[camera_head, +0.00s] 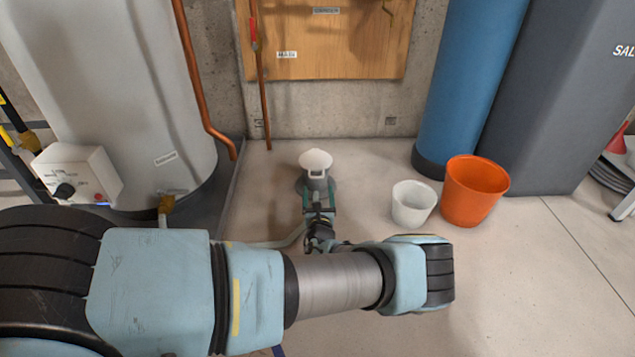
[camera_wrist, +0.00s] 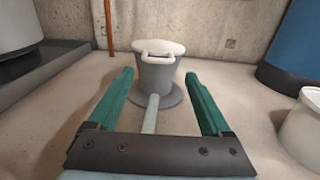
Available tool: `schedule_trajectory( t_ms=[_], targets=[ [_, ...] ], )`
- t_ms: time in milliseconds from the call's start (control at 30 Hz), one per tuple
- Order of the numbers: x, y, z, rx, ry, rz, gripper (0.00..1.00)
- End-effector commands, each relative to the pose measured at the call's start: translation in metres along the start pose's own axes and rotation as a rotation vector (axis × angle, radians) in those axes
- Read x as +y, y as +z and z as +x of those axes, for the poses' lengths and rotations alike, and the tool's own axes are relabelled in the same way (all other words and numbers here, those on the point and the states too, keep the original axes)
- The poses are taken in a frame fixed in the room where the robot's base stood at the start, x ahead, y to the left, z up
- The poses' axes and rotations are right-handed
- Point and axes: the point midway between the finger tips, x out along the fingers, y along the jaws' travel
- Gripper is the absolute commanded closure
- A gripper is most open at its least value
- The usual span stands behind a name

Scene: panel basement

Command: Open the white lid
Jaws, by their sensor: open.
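The white lid (camera_head: 316,160) sits on top of a small grey cylindrical container (camera_head: 317,183) on the floor near the back wall. In the wrist view the white lid (camera_wrist: 159,48) has a raised loop handle at its front, and it looks closed over the grey container (camera_wrist: 157,76). My gripper (camera_wrist: 158,78) has two green fingers spread apart, with nothing between them. The fingers point at the container, and the lid lies beyond and above the fingertips. In the head view my gripper (camera_head: 319,200) is just in front of the container; whether it touches is unclear.
A white bucket (camera_head: 412,204) and an orange bucket (camera_head: 474,190) stand to the right, before a blue cylinder (camera_head: 470,80). A white tank (camera_head: 110,80) stands left. A pale pipe (camera_wrist: 151,114) runs from the container between my fingers. Floor between container and white bucket is clear.

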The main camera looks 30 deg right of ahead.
Motion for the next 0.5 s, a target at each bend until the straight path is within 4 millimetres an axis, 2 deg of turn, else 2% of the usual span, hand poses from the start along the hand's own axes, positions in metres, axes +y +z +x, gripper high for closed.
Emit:
schedule_trajectory(
  t_ms=[100,300,500],
  targets=[
    [0.002,-0.005,0.024,-0.002,0.004,-0.002,0.17],
    [0.001,-0.004,0.058,-0.002,0.004,-0.003,0.17],
    [0.001,-0.002,0.075,-0.001,0.004,-0.002,0.17]
  ],
)
